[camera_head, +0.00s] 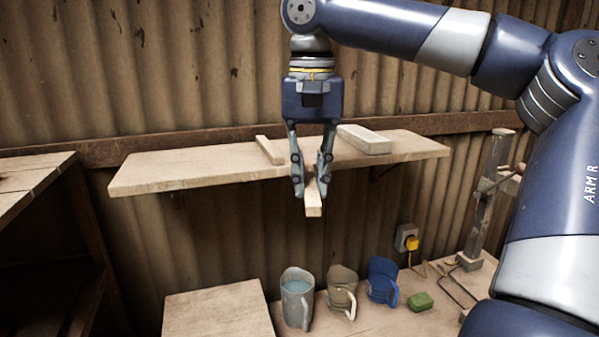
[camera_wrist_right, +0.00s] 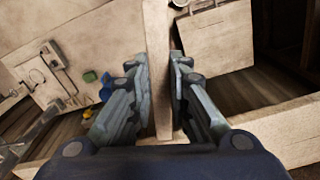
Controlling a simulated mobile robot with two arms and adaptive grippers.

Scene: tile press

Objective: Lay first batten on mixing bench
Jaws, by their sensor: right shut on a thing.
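My right gripper (camera_head: 311,188) is shut on a pale wooden batten (camera_head: 313,208), held in front of the wall shelf (camera_head: 190,172). The batten points toward the camera. In the right wrist view, the batten (camera_wrist_right: 157,50) runs lengthwise between the two fingers of the right gripper (camera_wrist_right: 160,75). A second batten (camera_head: 270,150) lies on the shelf, left of the gripper. The wooden bench (camera_head: 379,320) is below, at the bottom of the head view; it also shows in the wrist view (camera_wrist_right: 80,35). My left gripper is out of view.
A pale block (camera_head: 364,139) lies on the shelf. On the bench stand a grey jug (camera_head: 296,300), a beige jug (camera_head: 341,291), a blue jug (camera_head: 382,280) and a green sponge (camera_head: 420,302). A press-like stand (camera_head: 486,195) is at right. A bare board (camera_head: 219,312) is left of the jugs.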

